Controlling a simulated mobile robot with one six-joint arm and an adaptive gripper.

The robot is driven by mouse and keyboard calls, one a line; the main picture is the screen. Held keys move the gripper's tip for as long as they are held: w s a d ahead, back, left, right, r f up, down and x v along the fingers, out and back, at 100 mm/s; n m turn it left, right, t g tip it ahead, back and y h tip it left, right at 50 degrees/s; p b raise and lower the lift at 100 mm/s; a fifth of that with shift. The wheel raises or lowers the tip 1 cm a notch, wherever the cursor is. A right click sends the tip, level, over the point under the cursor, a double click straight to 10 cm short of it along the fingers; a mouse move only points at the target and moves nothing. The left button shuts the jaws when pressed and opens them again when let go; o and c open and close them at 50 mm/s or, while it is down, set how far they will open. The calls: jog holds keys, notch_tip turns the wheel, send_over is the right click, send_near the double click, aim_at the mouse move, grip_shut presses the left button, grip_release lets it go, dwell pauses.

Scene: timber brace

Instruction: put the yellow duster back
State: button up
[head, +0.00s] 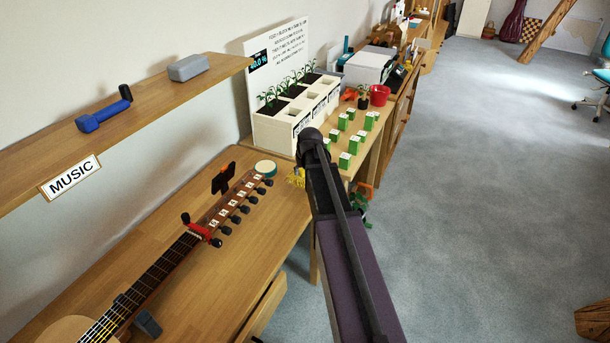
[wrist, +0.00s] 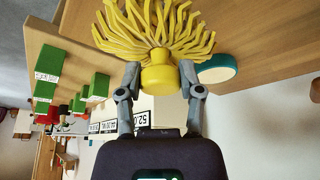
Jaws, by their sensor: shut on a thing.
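The yellow duster (wrist: 155,35) has a round base and many splayed strands. In the wrist view my gripper (wrist: 160,78) is shut on its round yellow base, with one grey finger on each side. The strands point away from the gripper, toward the wooden table top. In the head view a small part of the duster (head: 296,178) shows beside my arm, near the right edge of the music table (head: 255,220). My arm hides the gripper in the head view. I cannot tell whether the strands touch the table.
A teal-rimmed round thing (head: 265,168) lies close by; it also shows in the wrist view (wrist: 217,69). A guitar (head: 150,275) and a black stand (head: 222,180) are on the table. Behind are a white planter (head: 290,115) and several green-and-white boxes (head: 345,160). A shelf (head: 130,105) overhangs the left.

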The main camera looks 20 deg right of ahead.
jog(key=shift+w+d, duration=0.5)
jog(key=shift+w, duration=0.1)
jog(key=shift+w, duration=0.1)
jog(key=shift+w+d, duration=0.2)
jog(key=shift+w+d+f+b, duration=0.2)
jog(key=shift+w+f+b, duration=0.05)
jog(key=shift+f+b, duration=1.65)
jog(key=shift+f, duration=0.15)
jog(key=o, duration=1)
